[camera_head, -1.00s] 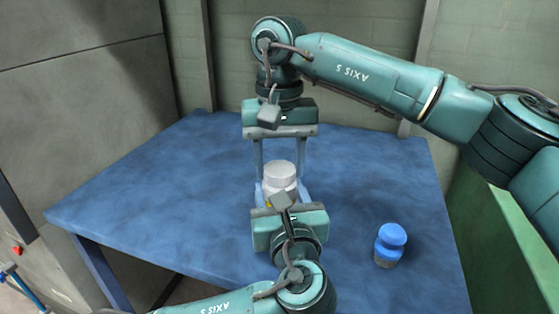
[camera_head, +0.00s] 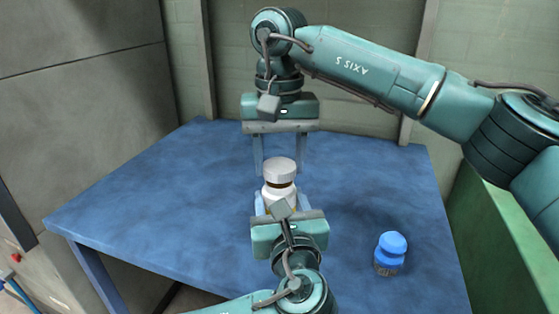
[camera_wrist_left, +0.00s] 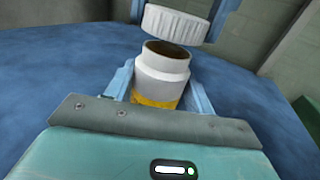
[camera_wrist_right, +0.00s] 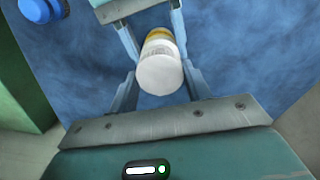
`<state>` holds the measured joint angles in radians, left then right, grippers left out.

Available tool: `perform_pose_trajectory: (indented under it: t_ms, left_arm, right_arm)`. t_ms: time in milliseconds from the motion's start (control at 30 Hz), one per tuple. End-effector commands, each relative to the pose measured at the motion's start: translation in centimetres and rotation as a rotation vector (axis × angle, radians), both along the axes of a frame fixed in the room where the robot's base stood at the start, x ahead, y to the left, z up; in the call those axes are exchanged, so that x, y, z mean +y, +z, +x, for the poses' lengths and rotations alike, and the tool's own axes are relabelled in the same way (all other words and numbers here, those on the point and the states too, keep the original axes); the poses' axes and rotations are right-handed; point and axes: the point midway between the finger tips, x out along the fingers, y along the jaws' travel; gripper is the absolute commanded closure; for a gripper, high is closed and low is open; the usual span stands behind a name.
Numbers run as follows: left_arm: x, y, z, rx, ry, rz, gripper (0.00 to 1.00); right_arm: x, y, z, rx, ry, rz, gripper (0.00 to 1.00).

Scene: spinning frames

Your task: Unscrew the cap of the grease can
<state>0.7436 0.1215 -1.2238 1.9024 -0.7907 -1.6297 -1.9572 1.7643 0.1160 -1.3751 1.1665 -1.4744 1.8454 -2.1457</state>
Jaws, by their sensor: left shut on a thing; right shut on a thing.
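The grease can (camera_head: 283,197) is a white jar with a yellow band, standing between the fingers of my left gripper (camera_head: 276,203), which is shut on its body. In the left wrist view the can (camera_wrist_left: 160,78) has an open, dark brown mouth. The white ribbed cap (camera_head: 280,168) is off the can, tilted just above its mouth with a gap between them; it also shows in the left wrist view (camera_wrist_left: 172,23). My right gripper (camera_wrist_right: 160,80) comes from the far side and is shut on the cap.
A blue-capped bottle (camera_head: 390,252) stands on the blue table (camera_head: 150,195) to the right of my left gripper. The table's left part is clear. A grey wall panel (camera_head: 90,110) is at the left and a green surface (camera_head: 500,230) at the right.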

Motion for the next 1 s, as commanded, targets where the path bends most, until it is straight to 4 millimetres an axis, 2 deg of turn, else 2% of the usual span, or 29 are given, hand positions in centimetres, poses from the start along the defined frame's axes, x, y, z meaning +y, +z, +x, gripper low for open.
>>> perform_pose_trajectory:
  t_ms: [267, 600, 800, 833, 1000]
  left_arm:
    - [0.0, 0.0, 0.0, 0.0, 0.002, 0.001, 1.0]
    - [0.0, 0.0, 0.0, 0.0, 0.001, 0.001, 1.0]
    - [0.0, 0.0, 0.0, 0.0, 0.001, 0.001, 1.0]
    - [0.0, 0.0, 0.0, 0.0, 0.001, 0.001, 0.46]
    - [0.0, 0.0, 0.0, 0.0, 0.001, 0.001, 0.32]
  right_arm:
    - [0.0, 0.2, 0.0, 0.0, 0.0, 0.0, 0.79]
    - [0.0, 3.8, 0.0, -0.001, 0.0, 0.0, 0.79]
    - [0.0, 4.0, 0.0, 0.001, 0.0, 0.0, 0.79]
    - [0.0, 4.0, 0.0, 0.001, 0.0, 0.0, 0.79]
    - [0.0, 4.0, 0.0, 0.001, 0.0, 0.0, 0.79]
